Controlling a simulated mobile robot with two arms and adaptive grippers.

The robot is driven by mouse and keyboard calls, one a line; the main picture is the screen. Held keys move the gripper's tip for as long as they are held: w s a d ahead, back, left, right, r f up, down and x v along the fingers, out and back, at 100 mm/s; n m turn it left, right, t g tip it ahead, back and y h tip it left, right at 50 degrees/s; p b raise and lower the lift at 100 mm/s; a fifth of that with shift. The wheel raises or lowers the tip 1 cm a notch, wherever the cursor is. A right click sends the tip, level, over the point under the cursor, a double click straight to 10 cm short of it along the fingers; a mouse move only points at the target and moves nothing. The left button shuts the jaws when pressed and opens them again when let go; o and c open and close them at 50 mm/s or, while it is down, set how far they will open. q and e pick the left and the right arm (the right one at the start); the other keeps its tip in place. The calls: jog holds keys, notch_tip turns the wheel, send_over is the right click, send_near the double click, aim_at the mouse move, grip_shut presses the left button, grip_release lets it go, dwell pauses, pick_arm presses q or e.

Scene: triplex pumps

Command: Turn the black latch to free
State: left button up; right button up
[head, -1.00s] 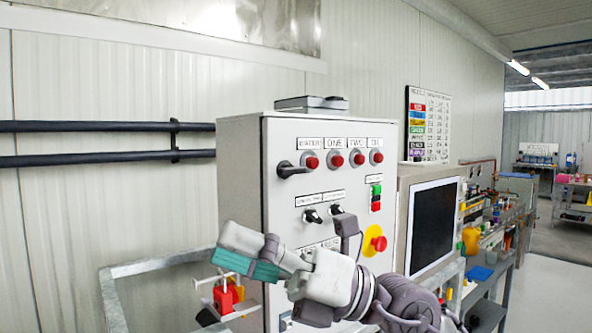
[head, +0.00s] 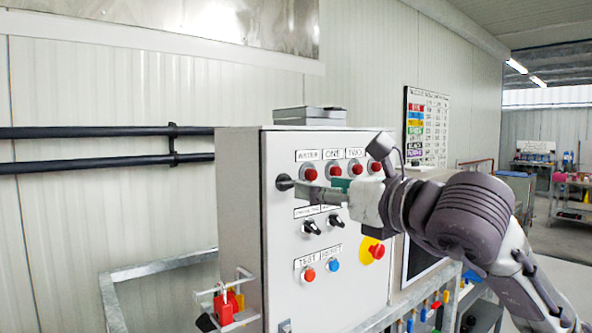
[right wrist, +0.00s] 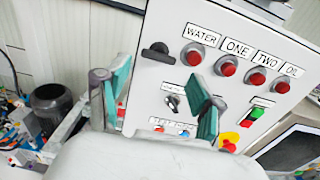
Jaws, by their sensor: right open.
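The black latch (head: 284,182) is at the upper left of the grey control cabinet's front (head: 270,250), beside the WATER button. In the head view my right gripper (head: 308,192) is in front of the cabinet, its fingertips beside the latch, partly covering its handle. In the right wrist view the latch (right wrist: 157,52) lies roughly sideways, ahead of and between the two teal-padded fingers. The fingers (right wrist: 158,95) are spread with nothing between them. I cannot tell whether they touch the latch. My left gripper is not in view.
Red buttons (head: 310,174) run right of the latch. Black selector knobs (head: 311,227) and a yellow-based emergency stop (head: 376,250) sit below. A red lockout piece (head: 228,303) hangs at lower left. A monitor (head: 420,258) stands to the right.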

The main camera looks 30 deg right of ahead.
aim_at(289, 179)
jog(key=w, duration=0.2)
jog(key=w+p, duration=0.1)
jog(key=w, duration=0.1)
jog(key=w+p, duration=0.1)
jog(key=w, duration=0.1)
jog(key=shift+a+r, duration=0.1)
jog(key=shift+a, duration=0.15)
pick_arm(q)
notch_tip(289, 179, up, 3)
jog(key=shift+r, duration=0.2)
pick_arm(e)
jog(key=shift+w, duration=0.5)
jog(key=c, duration=0.9)
pick_arm(q)
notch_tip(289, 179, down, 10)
jog(key=b, duration=0.9)
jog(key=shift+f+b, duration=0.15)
jog(key=shift+b, duration=0.25)
pick_arm(e)
jog(key=m, duration=1.7)
jog(key=shift+d+f+m, duration=0.2)
jog(key=shift+f+m, duration=0.1)
jog(key=shift+f, duration=0.05)
jog(key=shift+m, duration=0.3)
